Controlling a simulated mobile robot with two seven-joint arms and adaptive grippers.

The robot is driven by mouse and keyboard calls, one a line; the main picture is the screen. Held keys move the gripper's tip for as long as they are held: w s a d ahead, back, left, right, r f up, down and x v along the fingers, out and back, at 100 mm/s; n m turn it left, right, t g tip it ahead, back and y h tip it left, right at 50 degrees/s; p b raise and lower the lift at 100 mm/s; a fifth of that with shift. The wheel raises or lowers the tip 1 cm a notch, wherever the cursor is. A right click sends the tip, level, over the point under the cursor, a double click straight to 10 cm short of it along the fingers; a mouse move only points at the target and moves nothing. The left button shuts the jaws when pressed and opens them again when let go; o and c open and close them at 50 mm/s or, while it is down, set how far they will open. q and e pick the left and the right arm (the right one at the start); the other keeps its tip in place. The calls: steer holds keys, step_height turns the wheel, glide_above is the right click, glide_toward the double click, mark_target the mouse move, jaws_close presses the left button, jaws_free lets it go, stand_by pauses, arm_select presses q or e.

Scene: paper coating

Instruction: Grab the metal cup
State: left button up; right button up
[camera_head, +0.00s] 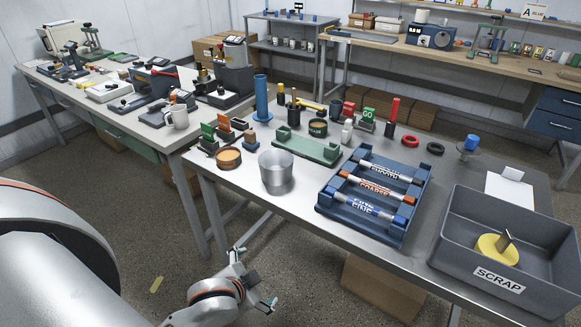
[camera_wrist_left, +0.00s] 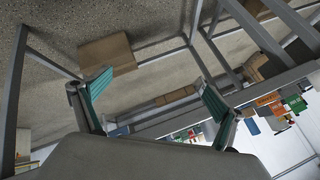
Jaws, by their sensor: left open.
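The metal cup (camera_head: 276,176) is a silver, slightly tapered cup standing upright near the front left edge of the steel table (camera_head: 300,205). My left gripper (camera_head: 257,281) is below and in front of that edge, off the table, well apart from the cup. In the left wrist view the left gripper (camera_wrist_left: 153,92) is open, with its two teal-padded fingers spread and nothing between them. The cup cannot be made out in that view. My right gripper is not in view.
A round cork-coloured dish (camera_head: 229,158) stands left of the cup, a green holder (camera_head: 306,149) behind it. A blue rack of labelled rods (camera_head: 347,218) is to its right. A grey scrap bin (camera_head: 475,283) sits at the right. The cup's front side is clear.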

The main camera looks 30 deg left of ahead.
arm_select(q)
steer(key=w+a+r+n, duration=0.1)
steer(key=w+a+r, duration=0.1)
steer(key=w, duration=0.3)
steer(key=w+a+r+n+g+p, duration=0.1)
steer(key=w+a+r+n, duration=0.1)
steer(key=w+r, duration=0.3)
steer(key=w+a+r+n+y, duration=0.1)
steer(key=w+a+r+n, duration=0.1)
steer(key=w, duration=0.4)
steer(key=shift+w+a+r+g+p, duration=0.25)
steer(key=shift+a+r+g+p, duration=0.1)
steer(key=shift+a+r, duration=0.6)
steer(key=n+h, duration=0.1)
steer(key=n, duration=0.3)
glide_toward(275, 158)
steer(key=s+d+r, duration=0.3)
steer(key=shift+s+x, duration=0.15)
steer(key=shift+x, duration=1.8)
steer(key=shift+s+x, duration=0.15)
steer(key=shift+x, duration=1.85)
steer(key=shift+f, duration=0.15)
steer(key=c, duration=1.6)
